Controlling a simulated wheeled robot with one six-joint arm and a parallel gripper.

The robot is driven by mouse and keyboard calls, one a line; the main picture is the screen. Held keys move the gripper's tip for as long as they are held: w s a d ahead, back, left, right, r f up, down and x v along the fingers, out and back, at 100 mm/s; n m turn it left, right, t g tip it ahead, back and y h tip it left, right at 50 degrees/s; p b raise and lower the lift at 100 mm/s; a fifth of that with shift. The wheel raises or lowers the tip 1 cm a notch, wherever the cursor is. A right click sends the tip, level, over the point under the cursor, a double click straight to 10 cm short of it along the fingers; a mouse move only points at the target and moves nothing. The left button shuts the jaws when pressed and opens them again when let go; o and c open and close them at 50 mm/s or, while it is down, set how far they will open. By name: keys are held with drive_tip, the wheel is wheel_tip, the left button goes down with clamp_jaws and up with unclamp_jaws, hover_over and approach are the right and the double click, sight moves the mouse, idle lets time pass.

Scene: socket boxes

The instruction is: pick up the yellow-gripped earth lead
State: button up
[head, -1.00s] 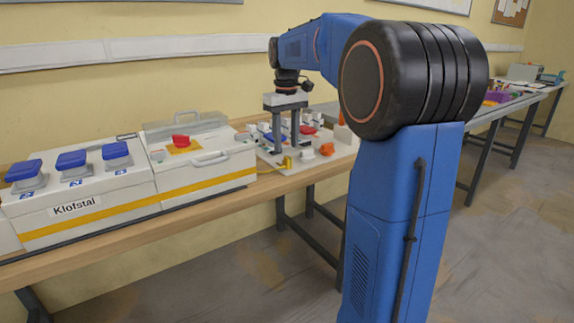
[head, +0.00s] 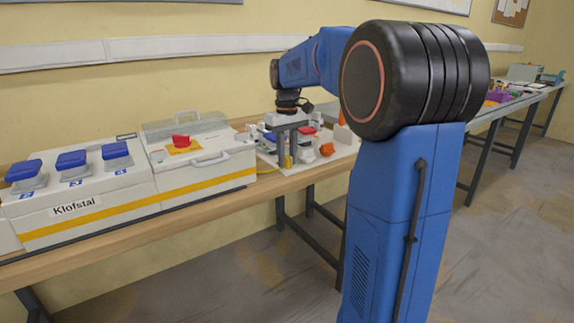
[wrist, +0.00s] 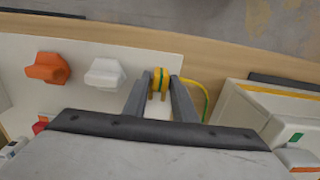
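The earth lead's yellow grip (wrist: 160,77), with a green stripe, stands at the white board's edge in the wrist view. Its yellow-green cable (wrist: 195,84) runs off to the right. My gripper (wrist: 160,84) points down with one finger on each side of the grip. The fingers look open, with a narrow gap to the grip on each side; contact is not visible. In the head view my gripper (head: 287,162) is low over the board, around the small yellow grip (head: 288,161). Its lower end is hidden.
An orange plug (wrist: 47,68) and a white plug (wrist: 107,73) stand left of the grip in the wrist view. A white case with a red knob (head: 181,141) stands left of the board in the head view. The wooden bench edge (head: 130,234) is close by.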

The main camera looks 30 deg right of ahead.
sight(287, 156)
wheel_tip(287, 156, up, 10)
drive_tip(key=shift+f, duration=0.15)
drive_tip(key=shift+r, duration=0.2)
idle(0.4)
